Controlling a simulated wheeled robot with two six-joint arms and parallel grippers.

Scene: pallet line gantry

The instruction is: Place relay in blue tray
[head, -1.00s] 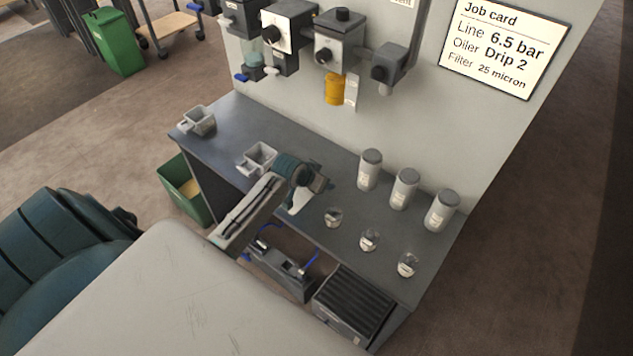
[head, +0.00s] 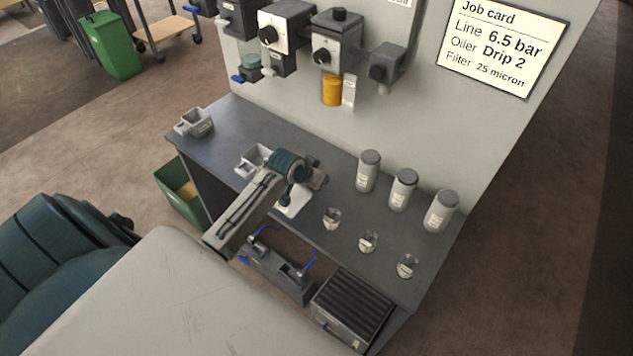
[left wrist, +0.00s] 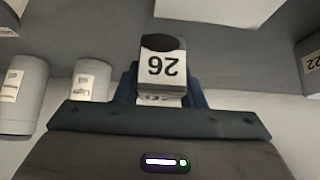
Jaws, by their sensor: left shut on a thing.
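In the head view the block cannot be made out clearly at the gripper. I see nothing that I can name for sure as a relay, and no blue tray. My right gripper is not in view.
Three grey-capped bottles (head: 403,188) stand at the back right, with three small jars (head: 368,242) in front. Wall units (head: 335,40) hang above. A green bin (head: 180,190) stands left of the bench.

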